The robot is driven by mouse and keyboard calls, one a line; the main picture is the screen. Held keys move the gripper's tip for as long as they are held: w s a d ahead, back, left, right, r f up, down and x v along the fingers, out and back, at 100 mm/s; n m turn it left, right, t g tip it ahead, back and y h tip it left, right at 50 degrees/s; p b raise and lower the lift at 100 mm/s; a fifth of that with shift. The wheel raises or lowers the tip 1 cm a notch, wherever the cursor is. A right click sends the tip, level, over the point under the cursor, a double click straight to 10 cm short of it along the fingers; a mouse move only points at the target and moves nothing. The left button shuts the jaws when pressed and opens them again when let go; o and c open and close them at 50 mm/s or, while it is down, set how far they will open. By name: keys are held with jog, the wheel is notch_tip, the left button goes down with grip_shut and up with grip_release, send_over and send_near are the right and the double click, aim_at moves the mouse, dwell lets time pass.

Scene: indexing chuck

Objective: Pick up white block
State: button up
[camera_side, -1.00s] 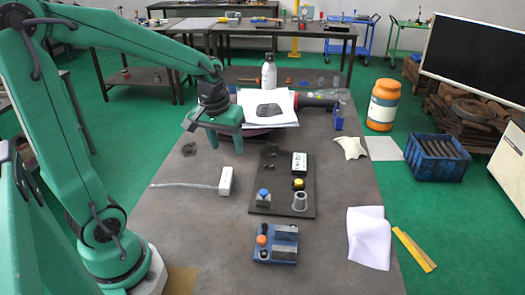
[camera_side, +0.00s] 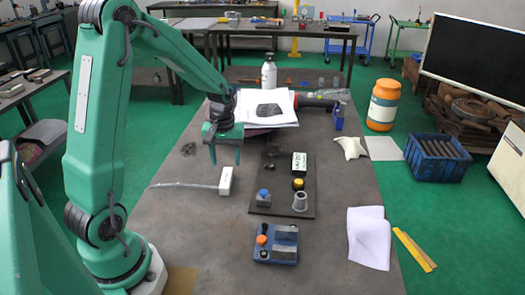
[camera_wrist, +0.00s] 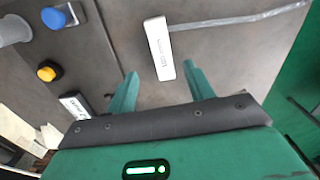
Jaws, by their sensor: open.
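The white block (camera_side: 226,181) lies on the grey table, left of the dark board, with a pale strip or cable running left from it. In the wrist view the white block (camera_wrist: 159,48) is ahead of the fingertips, with small print on its face. My green gripper (camera_side: 225,156) is open and empty, above and a little behind the block in the side view. In the wrist view my gripper (camera_wrist: 162,75) has its two fingers apart, with the block's near end roughly between the tips. I cannot see contact.
The dark board (camera_side: 272,209) carries a blue button (camera_side: 263,192), a yellow button (camera_side: 298,183), a grey cup (camera_side: 300,202) and a labelled box (camera_side: 299,162). A blue block fixture (camera_side: 277,245) stands in front. White papers (camera_side: 267,108) lie behind. The table's left front is clear.

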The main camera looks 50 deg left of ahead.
aim_at(226, 177)
jog(key=shift+f, duration=1.05)
jog(key=shift+f, duration=0.1)
jog(key=shift+s+f, duration=0.2)
jog(key=shift+f, duration=2.25)
grip_shut()
jog(key=shift+r, duration=0.15)
